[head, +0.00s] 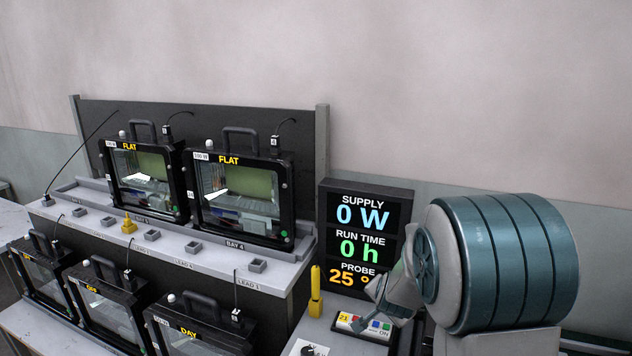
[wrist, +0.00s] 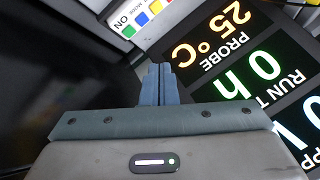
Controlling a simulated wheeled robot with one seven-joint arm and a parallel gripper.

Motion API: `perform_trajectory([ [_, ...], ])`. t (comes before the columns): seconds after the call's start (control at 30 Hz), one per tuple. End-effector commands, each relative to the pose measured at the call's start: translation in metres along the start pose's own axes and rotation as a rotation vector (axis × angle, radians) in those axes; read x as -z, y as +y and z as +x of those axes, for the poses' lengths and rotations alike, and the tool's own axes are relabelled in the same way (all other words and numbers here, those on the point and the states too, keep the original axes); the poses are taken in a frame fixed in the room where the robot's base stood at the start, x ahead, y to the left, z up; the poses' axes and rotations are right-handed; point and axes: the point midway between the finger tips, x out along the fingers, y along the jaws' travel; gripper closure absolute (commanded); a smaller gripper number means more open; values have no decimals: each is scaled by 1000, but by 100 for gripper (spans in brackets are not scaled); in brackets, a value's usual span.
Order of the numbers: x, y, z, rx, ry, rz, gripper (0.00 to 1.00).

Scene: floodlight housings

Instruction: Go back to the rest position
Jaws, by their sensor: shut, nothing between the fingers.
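My gripper (wrist: 160,84) is shut and empty in the wrist view, its two fingers pressed together. In the head view my gripper is at the lower right, by the control panel (head: 345,323) with its coloured buttons, and my arm hides part of that area. The panel's buttons also show in the wrist view (wrist: 143,17), beyond the fingertips. I cannot tell whether the fingertips touch anything.
A display (head: 362,214) reads supply 0 W, run time 0 h and probe 25 °. Floodlights marked FLAT (head: 240,190) stand on the upper shelf (head: 215,235), with more below, one marked DAY (head: 190,330). A yellow probe-like piece (head: 316,292) stands left of the panel.

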Motion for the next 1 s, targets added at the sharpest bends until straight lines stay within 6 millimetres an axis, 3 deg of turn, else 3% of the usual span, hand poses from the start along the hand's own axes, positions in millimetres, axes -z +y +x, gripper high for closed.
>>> perform_trajectory([
  [0.03, -2, -3, -20, 12, -30, -37, 100],
  [0.27, -30, 6, -102, 26, -189, -281, 100],
  [0.6, -72, 58, -214, -13, -349, -677, 100],
  [0.8, -88, 92, -255, -64, -404, -841, 100],
  [1.0, -94, 106, -268, -88, -425, -898, 100],
])
